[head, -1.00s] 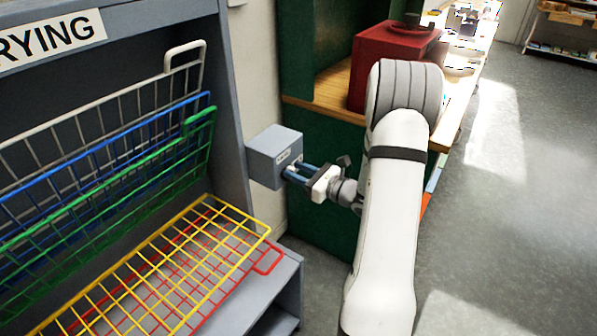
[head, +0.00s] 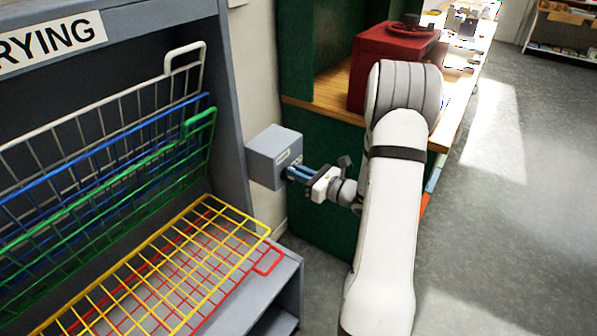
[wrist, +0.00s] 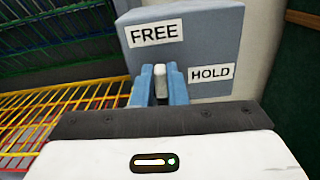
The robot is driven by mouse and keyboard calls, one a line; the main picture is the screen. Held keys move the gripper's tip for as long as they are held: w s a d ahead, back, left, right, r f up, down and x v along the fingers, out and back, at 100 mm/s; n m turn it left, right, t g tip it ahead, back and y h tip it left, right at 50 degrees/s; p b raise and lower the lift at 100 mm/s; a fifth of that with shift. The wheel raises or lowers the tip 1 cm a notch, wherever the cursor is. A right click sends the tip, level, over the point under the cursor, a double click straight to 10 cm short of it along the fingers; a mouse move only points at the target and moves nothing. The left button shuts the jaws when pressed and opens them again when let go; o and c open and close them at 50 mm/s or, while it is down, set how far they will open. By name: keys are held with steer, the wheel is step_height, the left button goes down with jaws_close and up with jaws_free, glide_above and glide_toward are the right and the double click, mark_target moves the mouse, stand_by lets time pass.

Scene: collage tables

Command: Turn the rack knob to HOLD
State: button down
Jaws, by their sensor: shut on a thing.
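The rack knob (wrist: 160,78) shows as a pale, narrow grip between my blue fingertips in the wrist view. It stands upright, below the FREE label (wrist: 155,33) and left of the HOLD label (wrist: 211,74). The labels are on a grey-blue box (head: 272,157), which is fixed to the wall beside the drying rack (head: 236,110). My gripper (head: 293,173) reaches the box's front from the right and is shut on the knob. In the head view the fingers hide the knob.
Wire shelves in white, blue, green, yellow (head: 215,235) and red fill the rack on the left. A red box (head: 385,65) stands on a wooden counter (head: 335,93) behind my arm. Grey floor (head: 500,220) lies open at the right.

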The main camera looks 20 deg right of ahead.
steer(key=m+p, duration=0.2)
steer(key=m, duration=0.1)
steer(key=d+m+p, duration=0.1)
steer(key=shift+w+m, duration=0.3)
steer(key=m+p, duration=0.2)
steer(key=m, duration=0.1)
steer(key=m+p, duration=0.1)
steer(key=shift+w+d+f+m, duration=0.25)
steer(key=shift+d+m, duration=0.05)
steer(key=shift+w+d+f+m+p, duration=0.1)
steer(key=shift+f+m+p, duration=0.2)
steer(key=shift+m+p, duration=0.75)
steer(key=shift+d+f+m+p, duration=0.1)
steer(key=shift+f+m+p, duration=0.25)
steer(key=shift+m, duration=1.25)
steer(key=shift+w+d+f+m+p, duration=0.1)
steer(key=shift+f+m+p, duration=0.2)
steer(key=shift+m+p, duration=0.7)
steer(key=shift+m+b, duration=0.3)
steer(key=shift+m, duration=0.15)
steer(key=c, duration=1.4)
jaws_free()
steer(key=shift+f, duration=0.1)
steer(key=shift+c, duration=0.2)
steer(key=shift+s, duration=0.1)
